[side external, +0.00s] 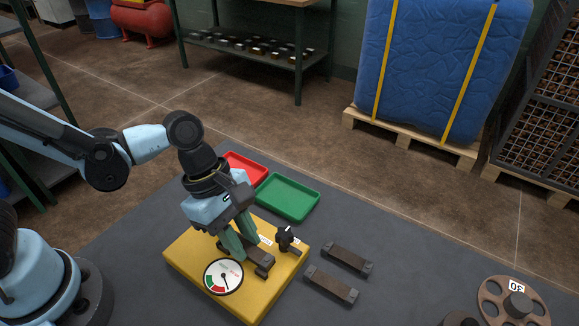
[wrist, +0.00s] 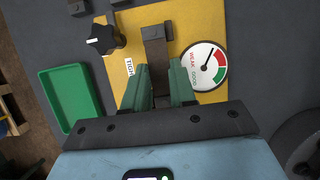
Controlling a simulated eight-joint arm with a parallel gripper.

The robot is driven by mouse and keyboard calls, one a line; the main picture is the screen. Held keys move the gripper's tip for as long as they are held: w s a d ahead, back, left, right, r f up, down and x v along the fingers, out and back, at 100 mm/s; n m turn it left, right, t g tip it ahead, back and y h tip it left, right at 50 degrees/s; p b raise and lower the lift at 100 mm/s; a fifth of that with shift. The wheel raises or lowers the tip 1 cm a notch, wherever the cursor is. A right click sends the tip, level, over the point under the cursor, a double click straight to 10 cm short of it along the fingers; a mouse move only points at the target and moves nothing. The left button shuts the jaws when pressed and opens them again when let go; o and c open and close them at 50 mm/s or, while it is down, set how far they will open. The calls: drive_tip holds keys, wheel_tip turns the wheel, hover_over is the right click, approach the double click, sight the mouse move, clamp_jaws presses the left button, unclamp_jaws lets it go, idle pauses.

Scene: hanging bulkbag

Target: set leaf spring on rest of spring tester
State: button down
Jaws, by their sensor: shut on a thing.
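The yellow spring tester (side external: 190,255) stands on the dark mat, with a round dial (side external: 223,276) and a black knob (side external: 287,236). It also shows in the wrist view (wrist: 184,14), with its dial (wrist: 204,66) right of my gripper and its knob (wrist: 103,39) left. My gripper (side external: 247,252) points down over the tester, shut on a dark leaf spring (wrist: 157,50) between its green fingers. The spring's block end (side external: 264,268) shows low over the tester's plate. My fingers hide its middle and most of the rest; I cannot tell whether spring and rest touch.
Two similar leaf springs (side external: 347,258) (side external: 332,285) lie on the mat right of the tester. A green tray (side external: 287,197) and a red tray (side external: 244,168) lie behind it. A round weight marked 30 (side external: 513,303) lies at lower right.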

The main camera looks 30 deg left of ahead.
idle(0.3)
drive_tip(key=c, duration=0.8)
unclamp_jaws()
drive_tip(key=shift+c, duration=0.2)
drive_tip(key=shift+r, duration=3.5)
